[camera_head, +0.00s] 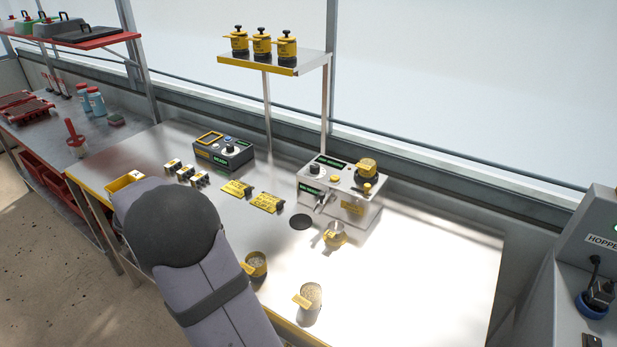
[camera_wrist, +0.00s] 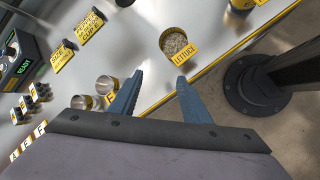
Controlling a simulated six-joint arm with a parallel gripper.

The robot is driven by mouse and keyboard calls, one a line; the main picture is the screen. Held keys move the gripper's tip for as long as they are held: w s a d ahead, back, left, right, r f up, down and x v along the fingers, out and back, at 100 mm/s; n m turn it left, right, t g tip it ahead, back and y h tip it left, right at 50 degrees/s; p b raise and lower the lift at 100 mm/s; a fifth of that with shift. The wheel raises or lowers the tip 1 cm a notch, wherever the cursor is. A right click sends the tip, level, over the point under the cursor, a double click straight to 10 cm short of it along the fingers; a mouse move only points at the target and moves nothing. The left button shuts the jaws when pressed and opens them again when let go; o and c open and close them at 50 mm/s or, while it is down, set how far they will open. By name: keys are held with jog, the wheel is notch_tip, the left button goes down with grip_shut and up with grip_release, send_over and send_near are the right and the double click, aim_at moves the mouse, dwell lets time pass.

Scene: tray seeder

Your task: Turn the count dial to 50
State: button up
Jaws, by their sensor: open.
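My gripper (camera_wrist: 158,78) is open and empty in the wrist view, away from the dial. It is hidden in the head view.
A LETTUCE cup (camera_wrist: 178,45) lies ahead of my fingers, with metal cups (camera_wrist: 107,85) by the left finger. Yellow cards (camera_head: 268,202) and a black disc (camera_head: 301,222) lie before the machine. A shelf (camera_head: 275,66) stands behind. Bench space right of the machine is clear.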

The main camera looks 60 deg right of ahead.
jog(key=w+d+n+g+h+b, duration=0.1)
jog(key=d+n+h+b, duration=0.25)
jog(key=d, duration=1.25)
jog(key=n+g+h+b, duration=0.2)
jog(key=n+h+b, duration=0.15)
jog(key=h, duration=0.35)
send_near(311, 169)
jog(key=d+p, duration=0.1)
jog(key=shift+p+x, duration=0.85)
jog(key=shift+x, duration=3.05)
jog(key=shift+s+a+r, duration=0.1)
jog(key=shift+s+r, duration=0.1)
jog(key=c, duration=1)
